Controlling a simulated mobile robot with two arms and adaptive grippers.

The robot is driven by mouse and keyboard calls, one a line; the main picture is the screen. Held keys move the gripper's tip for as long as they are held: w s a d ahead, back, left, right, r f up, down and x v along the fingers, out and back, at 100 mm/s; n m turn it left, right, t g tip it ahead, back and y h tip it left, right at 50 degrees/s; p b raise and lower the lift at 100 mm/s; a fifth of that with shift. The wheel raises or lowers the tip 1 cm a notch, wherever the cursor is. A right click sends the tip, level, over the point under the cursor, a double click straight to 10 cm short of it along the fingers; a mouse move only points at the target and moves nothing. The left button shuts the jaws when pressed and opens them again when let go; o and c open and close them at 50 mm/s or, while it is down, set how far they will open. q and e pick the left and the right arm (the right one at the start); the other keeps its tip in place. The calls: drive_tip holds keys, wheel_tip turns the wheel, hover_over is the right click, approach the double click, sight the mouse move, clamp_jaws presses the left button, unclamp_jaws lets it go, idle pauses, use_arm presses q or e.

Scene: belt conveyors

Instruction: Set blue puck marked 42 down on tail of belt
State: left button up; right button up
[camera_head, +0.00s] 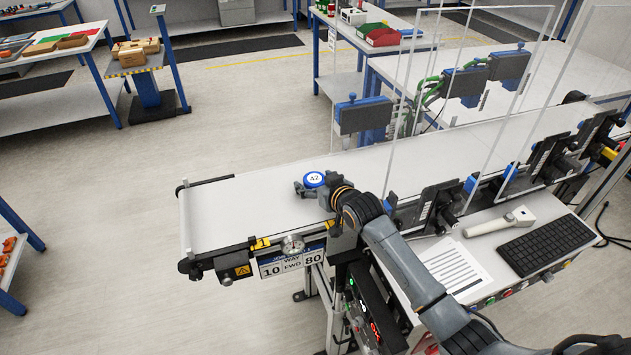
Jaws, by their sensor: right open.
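The blue puck (314,179) has a white top with a dark mark that looks like 42. It is at the white conveyor belt (240,212), toward the left end of its surface. My right gripper (312,187) reaches in from the lower right, low over the belt. It is open, with its fingers close around the near side of the puck. I cannot tell whether they touch it, and the puck's underside is hidden. My left gripper is not in view.
Clear upright panels (440,110) and dark sensor units (362,115) stand along the belt to the right. A side shelf holds a keyboard (547,245), a handheld scanner (500,222) and a printed sheet (452,266). The belt left of the puck is bare.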

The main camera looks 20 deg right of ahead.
drive_tip(key=shift+r, duration=0.25)
drive_tip(key=shift+s+d, duration=0.1)
drive_tip(key=shift+s, duration=0.25)
drive_tip(key=b+v, duration=0.1)
drive_tip(key=v, duration=0.9)
drive_tip(key=shift+b, duration=0.3)
drive_tip(key=shift+s+d+r, duration=0.1)
drive_tip(key=shift+s+r, duration=0.25)
drive_tip(key=shift+s, duration=0.2)
